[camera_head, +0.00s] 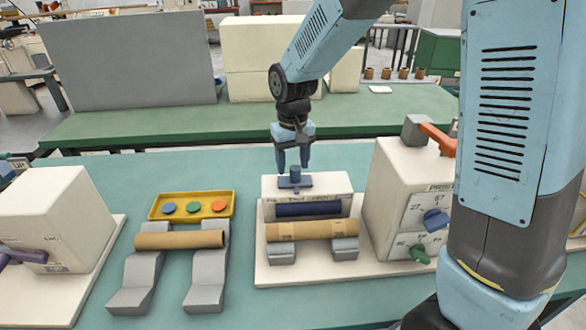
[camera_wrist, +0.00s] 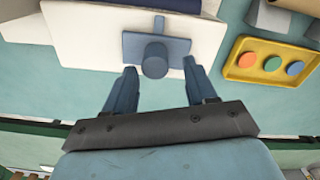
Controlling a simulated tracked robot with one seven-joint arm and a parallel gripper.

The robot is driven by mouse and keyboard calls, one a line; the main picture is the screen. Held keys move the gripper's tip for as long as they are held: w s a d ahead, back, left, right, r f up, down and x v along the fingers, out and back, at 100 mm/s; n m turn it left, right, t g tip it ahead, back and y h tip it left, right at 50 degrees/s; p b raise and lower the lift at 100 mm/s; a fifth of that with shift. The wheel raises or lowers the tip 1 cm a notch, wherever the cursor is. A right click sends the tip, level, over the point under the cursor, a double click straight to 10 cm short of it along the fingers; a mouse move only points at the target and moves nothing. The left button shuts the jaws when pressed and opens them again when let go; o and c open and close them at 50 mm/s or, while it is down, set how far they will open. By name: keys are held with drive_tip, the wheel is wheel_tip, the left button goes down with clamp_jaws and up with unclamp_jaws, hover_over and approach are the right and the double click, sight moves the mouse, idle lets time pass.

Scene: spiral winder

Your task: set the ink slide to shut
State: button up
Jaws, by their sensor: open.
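The ink slide (camera_head: 295,182) is a small blue plate with an upright round knob, on top of a white block (camera_head: 335,184) in the middle of the bench. In the wrist view the ink slide (camera_wrist: 172,46) lies flat on the white top, with its round knob (camera_wrist: 155,62) nearest me. My gripper (camera_head: 293,172) hangs pointing down just above and behind the knob. In the wrist view my gripper (camera_wrist: 159,78) is open, with one finger on each side of the knob and gaps showing. Whether the fingers reach down to knob height I cannot tell.
A cardboard tube (camera_head: 300,230) lies on grey rests before the block. A white control box (camera_head: 400,195) with blue and green knobs and an orange lever stands right. Left are a yellow tray (camera_head: 155,211) of coloured buttons, another tube (camera_head: 180,240) and a white machine (camera_head: 50,215).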

sight(293, 166)
wheel_tip(293, 166, up, 11)
idle(0.4)
